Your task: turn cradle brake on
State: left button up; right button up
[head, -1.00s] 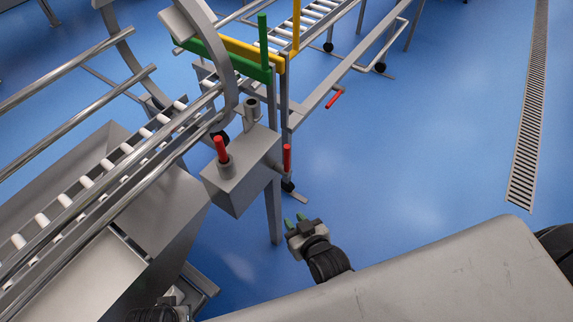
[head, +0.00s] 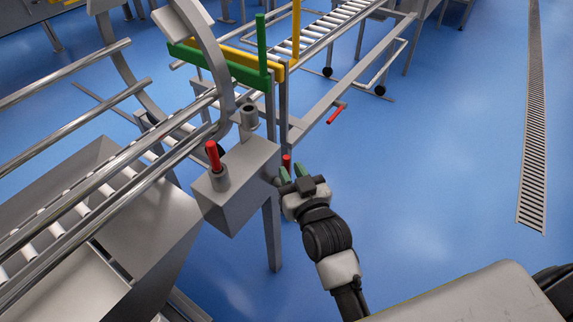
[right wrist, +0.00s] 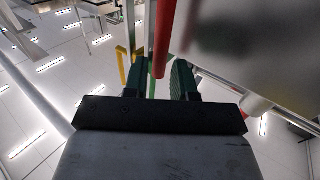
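A red-handled lever (head: 286,161) hangs at the right side of a grey box (head: 235,186) beside the roller track. A second red handle (head: 213,156) stands upright in a socket on top of that box. No label shows which is the cradle brake. My right gripper (head: 292,176) is at the side lever, its green-tipped fingers partly covering it. In the right wrist view the fingers (right wrist: 158,80) are apart, and the red grip (right wrist: 163,38) shows between and beyond them; I cannot tell if they touch. My left gripper is not in view.
A curved grey cradle with a green bar (head: 218,62) rises behind the box. A roller conveyor (head: 330,30) with a yellow post stands beyond it, with another red handle (head: 337,114) on its frame. Steel rails (head: 100,180) run left.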

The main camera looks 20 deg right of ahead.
aim_at(288, 166)
jog(key=shift+w+a, duration=0.1)
jog(key=shift+w, duration=1.55)
grip_shut()
